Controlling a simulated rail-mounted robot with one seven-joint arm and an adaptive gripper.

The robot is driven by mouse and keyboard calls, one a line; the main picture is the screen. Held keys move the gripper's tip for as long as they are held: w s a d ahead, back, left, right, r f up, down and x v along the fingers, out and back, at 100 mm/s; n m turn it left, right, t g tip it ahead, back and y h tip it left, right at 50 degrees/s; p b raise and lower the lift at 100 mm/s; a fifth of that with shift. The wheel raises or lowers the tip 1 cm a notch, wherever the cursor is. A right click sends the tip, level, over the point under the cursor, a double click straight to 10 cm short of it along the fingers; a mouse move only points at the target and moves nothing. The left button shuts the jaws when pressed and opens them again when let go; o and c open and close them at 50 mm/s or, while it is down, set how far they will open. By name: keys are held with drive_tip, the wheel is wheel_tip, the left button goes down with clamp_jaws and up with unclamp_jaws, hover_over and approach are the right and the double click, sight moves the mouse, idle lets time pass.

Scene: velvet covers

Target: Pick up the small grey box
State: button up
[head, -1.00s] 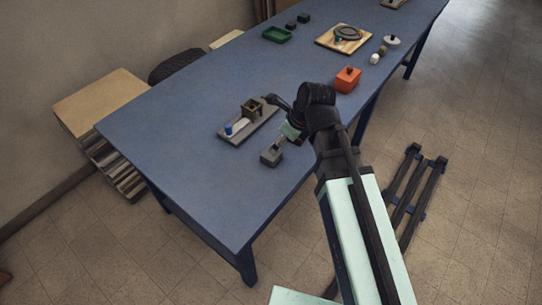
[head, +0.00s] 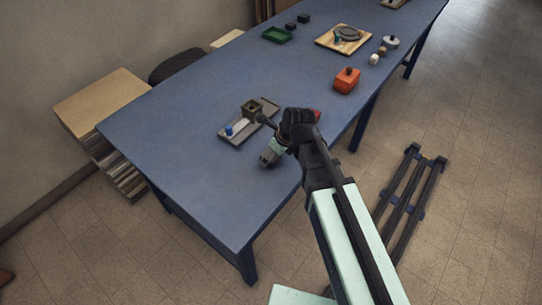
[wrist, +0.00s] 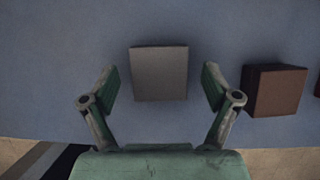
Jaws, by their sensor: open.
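The small grey box (wrist: 160,74) lies on the blue table and shows in the middle of the wrist view. My gripper (wrist: 159,80) is open, with one green-padded finger on each side of the box and a gap on both sides. Neither finger appears to touch it. In the head view my gripper (head: 268,159) is low over the near edge area of the table and hides most or all of the box. I cannot tell how far the fingertips are above the tabletop.
A brown box (wrist: 275,91) stands just right of the right finger in the wrist view. A grey tray (head: 233,141) with a blue piece and an olive open box lies behind my gripper. An orange box (head: 346,82) stands farther off. The table's left part (head: 165,150) is clear.

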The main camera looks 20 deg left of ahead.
drive_tip(key=shift+a+f, duration=0.25)
drive_tip(key=shift+f, duration=0.35)
drive_tip(key=c, duration=1.2)
drive_tip(key=shift+c, duration=0.2)
drive_tip(key=shift+r, duration=0.2)
